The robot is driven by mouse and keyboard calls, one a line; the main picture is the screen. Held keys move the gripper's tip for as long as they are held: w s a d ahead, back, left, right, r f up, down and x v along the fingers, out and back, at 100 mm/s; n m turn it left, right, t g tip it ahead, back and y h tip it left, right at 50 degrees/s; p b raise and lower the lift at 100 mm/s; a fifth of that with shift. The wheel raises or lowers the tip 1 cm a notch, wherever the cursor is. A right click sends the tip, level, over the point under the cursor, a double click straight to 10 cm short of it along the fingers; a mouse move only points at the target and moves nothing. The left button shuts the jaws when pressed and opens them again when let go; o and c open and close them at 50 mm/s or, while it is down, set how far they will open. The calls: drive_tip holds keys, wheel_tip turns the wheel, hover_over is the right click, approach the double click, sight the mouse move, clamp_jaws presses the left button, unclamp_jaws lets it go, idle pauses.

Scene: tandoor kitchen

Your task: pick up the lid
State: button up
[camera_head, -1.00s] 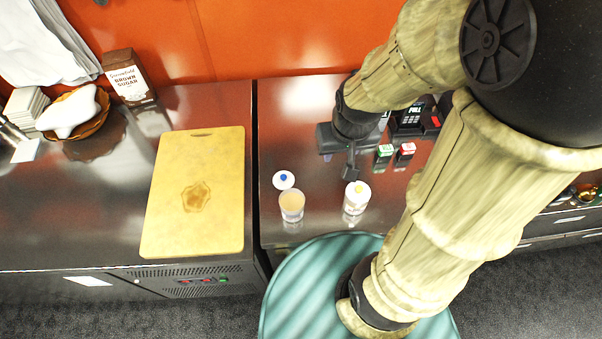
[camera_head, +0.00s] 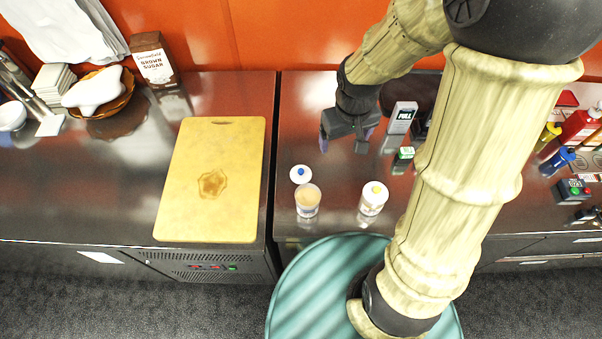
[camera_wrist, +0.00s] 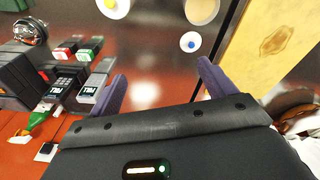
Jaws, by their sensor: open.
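A white round lid with a blue knob (camera_head: 300,174) lies on the dark counter, just behind an open cup with tan contents (camera_head: 307,200). It also shows in the wrist view (camera_wrist: 190,42), beyond my fingertips. A second white container with a yellow-knobbed lid on it (camera_head: 373,196) stands to the right of the cup. My gripper (camera_head: 343,143) is open and empty above the counter, behind and to the right of the blue-knobbed lid. In the wrist view its two purple fingers (camera_wrist: 162,75) are spread, with only counter between them.
A wooden cutting board (camera_head: 212,180) lies on the counter to the left, across a gap. A grey-and-white box (camera_head: 401,117) and a green-topped box (camera_head: 403,158) stand right of my gripper. Bottles (camera_head: 580,125) stand at far right. Counter around the lid's left is clear.

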drive_tip(key=w+a+f+n+g, duration=0.1)
drive_tip(key=w+a+f+n, duration=0.4)
drive_tip(key=a, duration=0.5)
wheel_tip(320, 180, down, 2)
drive_tip(key=w, duration=0.2)
drive_tip(key=shift+w+f+g+b, duration=0.25)
drive_tip(key=shift+w+g+b, duration=0.05)
drive_tip(key=shift+w, duration=0.1)
drive_tip(key=shift+f, duration=0.1)
drive_tip(key=p, duration=0.3)
hover_over(301, 170)
drive_tip(key=f, duration=1.2)
drive_tip(key=shift+w+a, duration=0.15)
drive_tip(key=shift+w, duration=0.15)
drive_tip(key=shift+s+f+p, duration=0.25)
drive_tip(key=shift+f+p, duration=0.05)
drive_tip(key=shift+f, duration=0.3)
drive_tip(key=shift+s+f+p, duration=0.1)
drive_tip(key=shift+f+p, duration=0.6)
drive_tip(key=shift+f, duration=1.35)
